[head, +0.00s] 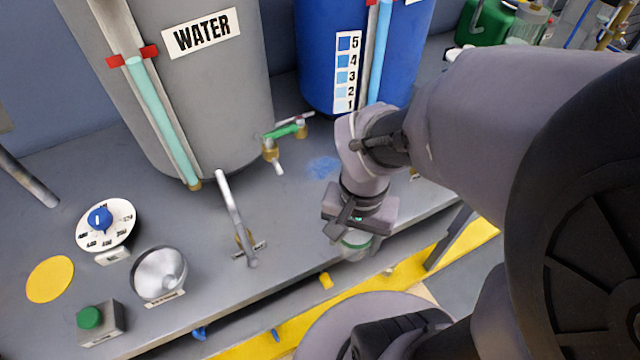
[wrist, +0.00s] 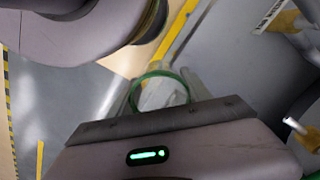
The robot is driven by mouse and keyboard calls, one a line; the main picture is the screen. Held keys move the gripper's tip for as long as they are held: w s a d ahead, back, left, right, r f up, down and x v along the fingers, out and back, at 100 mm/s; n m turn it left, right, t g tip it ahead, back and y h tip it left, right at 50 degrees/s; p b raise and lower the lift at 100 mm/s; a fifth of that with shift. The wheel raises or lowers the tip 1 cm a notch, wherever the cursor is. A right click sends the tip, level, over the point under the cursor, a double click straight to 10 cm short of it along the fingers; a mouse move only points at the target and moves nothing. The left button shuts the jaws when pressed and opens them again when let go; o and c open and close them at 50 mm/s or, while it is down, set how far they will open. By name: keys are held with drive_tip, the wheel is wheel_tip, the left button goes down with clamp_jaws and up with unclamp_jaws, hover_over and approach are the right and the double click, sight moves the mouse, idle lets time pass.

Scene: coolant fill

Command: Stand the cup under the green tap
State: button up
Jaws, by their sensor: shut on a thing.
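The cup (head: 355,249) is clear with a green rim. My gripper (head: 352,236) is shut on it, and the cup appears near the bench's front edge; its height over the edge is hard to tell. In the wrist view the cup's green rim (wrist: 162,75) shows between the fingers, beyond the gripper body. The green tap (head: 285,131) has a green lever and a brass body with a pale downward spout, at the lower right of the grey WATER tank. The cup is apart from the tap, nearer the front and to its right.
The grey WATER tank (head: 190,90) and a blue tank (head: 335,50) stand at the back. A metal lever (head: 236,215), a dial (head: 105,223), a round metal funnel-like part (head: 159,273) and a green button (head: 89,317) are on the bench. A blue stain lies right of the tap.

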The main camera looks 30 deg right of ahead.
drive_tip(key=shift+w+a+r+p, duration=0.1)
drive_tip(key=shift+a+r+p, duration=0.05)
drive_tip(key=shift+a+p, duration=0.2)
drive_tip(key=w+p, duration=0.1)
drive_tip(key=p, duration=0.1)
drive_tip(key=w+p, duration=0.1)
drive_tip(key=p, duration=0.1)
drive_tip(key=w+p, duration=0.2)
drive_tip(key=p, duration=0.1)
drive_tip(key=shift+a+r, duration=0.4)
drive_tip(key=shift+w+a+p, duration=0.1)
drive_tip(key=shift+a+p, duration=0.1)
drive_tip(key=shift+p, duration=0.7)
hover_over(293, 217)
wheel_tip(293, 217, down, 2)
drive_tip(key=shift+d+f, duration=0.1)
drive_tip(key=shift+f, duration=0.05)
wheel_tip(293, 217, down, 4)
drive_tip(key=b, duration=0.3)
drive_tip(key=shift+w, duration=0.1)
drive_tip(key=shift+r, duration=0.2)
drive_tip(key=shift+f, duration=0.15)
drive_tip(key=o, duration=1.3)
drive_tip(key=shift+o, duration=0.2)
